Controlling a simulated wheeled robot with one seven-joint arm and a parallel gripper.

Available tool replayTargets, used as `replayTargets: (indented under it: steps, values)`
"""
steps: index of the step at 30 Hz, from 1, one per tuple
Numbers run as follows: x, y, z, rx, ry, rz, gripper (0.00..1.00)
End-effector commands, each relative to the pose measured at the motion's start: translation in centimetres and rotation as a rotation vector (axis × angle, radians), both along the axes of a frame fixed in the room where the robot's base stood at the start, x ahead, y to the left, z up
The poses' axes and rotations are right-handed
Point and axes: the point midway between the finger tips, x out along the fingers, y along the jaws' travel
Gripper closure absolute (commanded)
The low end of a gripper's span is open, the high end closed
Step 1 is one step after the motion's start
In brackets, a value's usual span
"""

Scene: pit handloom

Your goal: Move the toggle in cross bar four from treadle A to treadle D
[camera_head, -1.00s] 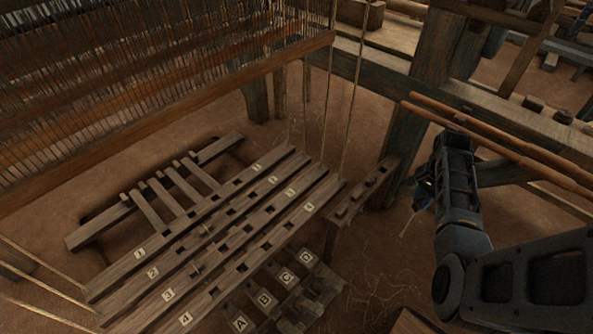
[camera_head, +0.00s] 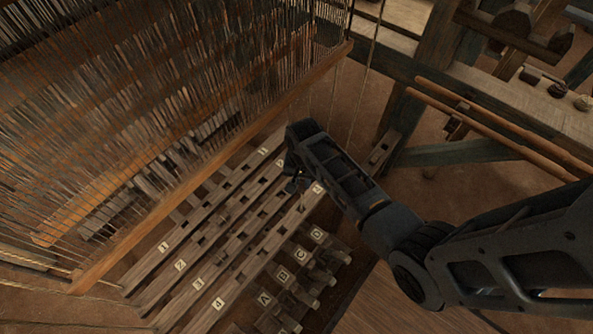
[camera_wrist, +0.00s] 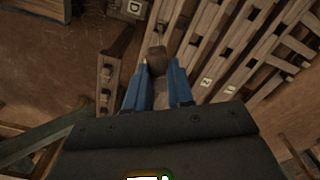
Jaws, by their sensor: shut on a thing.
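My gripper (camera_wrist: 157,78) is shut on a toggle (camera_wrist: 157,58), a brown wooden piece with a dark head between the blue fingers in the wrist view. In the head view my gripper (camera_head: 297,184) is above the right-hand ends of the cross bars, and the held toggle is too small to make out. Cross bar four (camera_head: 250,266) is the slotted bar nearest the treadles. Treadles A (camera_head: 265,299), B (camera_head: 283,275), C (camera_head: 301,254) and D (camera_head: 317,235) lie beside it. The D label (camera_wrist: 135,7) also shows in the wrist view. My arm hides part of the bars' far ends.
A toggle (camera_head: 220,255) stands near bar three. A short slotted rail (camera_head: 383,150) is right of the bars; it shows with pegs in the wrist view (camera_wrist: 105,85). The heddle frame's wooden beam (camera_head: 215,165) and hanging cords border the left. Bare floor lies right of the rail.

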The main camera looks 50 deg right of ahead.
Motion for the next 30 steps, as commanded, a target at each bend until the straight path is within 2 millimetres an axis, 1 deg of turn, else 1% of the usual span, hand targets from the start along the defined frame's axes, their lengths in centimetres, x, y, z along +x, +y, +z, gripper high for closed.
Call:
replayTargets:
  steps: [11, 30]
  values:
    - [0.0, 0.2, -1.4, 0.0, -0.001, 0.004, 1.0]
    - [0.0, 0.1, -5.4, 0.0, -0.001, 0.003, 1.0]
